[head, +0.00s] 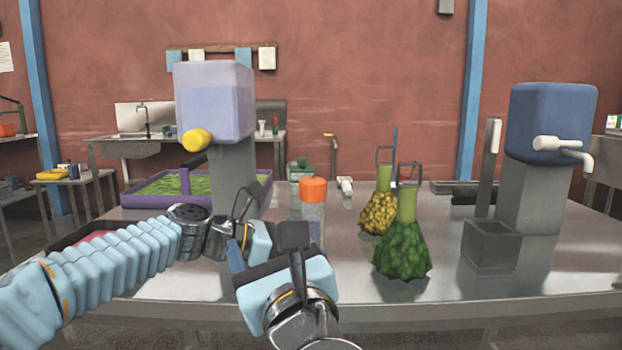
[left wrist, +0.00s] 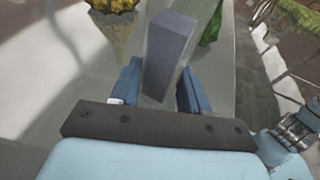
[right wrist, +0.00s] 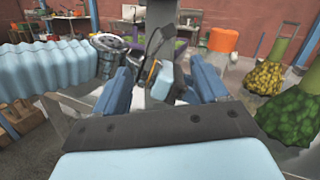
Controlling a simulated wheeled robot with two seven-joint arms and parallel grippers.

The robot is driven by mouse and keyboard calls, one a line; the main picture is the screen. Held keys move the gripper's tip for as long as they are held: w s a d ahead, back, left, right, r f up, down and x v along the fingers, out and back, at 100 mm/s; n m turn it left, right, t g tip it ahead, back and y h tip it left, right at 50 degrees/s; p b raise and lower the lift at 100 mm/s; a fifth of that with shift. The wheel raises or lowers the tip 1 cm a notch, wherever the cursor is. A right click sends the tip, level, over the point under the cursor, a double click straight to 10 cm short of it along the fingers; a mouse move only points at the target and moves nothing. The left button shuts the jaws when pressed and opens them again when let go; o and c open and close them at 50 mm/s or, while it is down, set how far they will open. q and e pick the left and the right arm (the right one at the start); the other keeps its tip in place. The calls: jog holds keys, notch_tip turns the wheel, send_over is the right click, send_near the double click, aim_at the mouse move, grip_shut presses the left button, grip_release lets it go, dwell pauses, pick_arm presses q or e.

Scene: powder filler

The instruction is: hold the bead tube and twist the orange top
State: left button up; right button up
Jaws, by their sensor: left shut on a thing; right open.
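The orange top (head: 313,188) sits on a clear tube (head: 312,210) that stands upright on the table behind my grippers. The top also shows in the right wrist view (right wrist: 223,39), apart from both grippers. My left gripper (left wrist: 158,92) is shut on a grey block-like thing (left wrist: 168,45). I cannot tell what that thing is. In the head view the left gripper is partly hidden behind the right one. My right gripper (head: 265,250) is open; its fingers (right wrist: 162,78) spread around the view of the left gripper, and I cannot tell if they touch it.
A yellow-filled flask (head: 379,212) and a green-filled flask (head: 403,245) stand to the right. A blue dispenser (head: 548,125) stands at the right by a grey box (head: 490,248).

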aim_at(311, 177)
jog(key=w+d+r+m+h, duration=0.4)
jog(key=w+d+m+h, duration=0.1)
jog(key=d, duration=0.2)
jog(key=shift+m, duration=0.3)
jog(key=w, duration=0.4)
jog(key=w+a, duration=0.1)
jog(key=w, duration=0.7)
jog(key=shift+a+r, duration=0.15)
jog(key=shift+a, duration=0.1)
jog(key=shift+c, duration=0.5)
jog(key=c, duration=0.9)
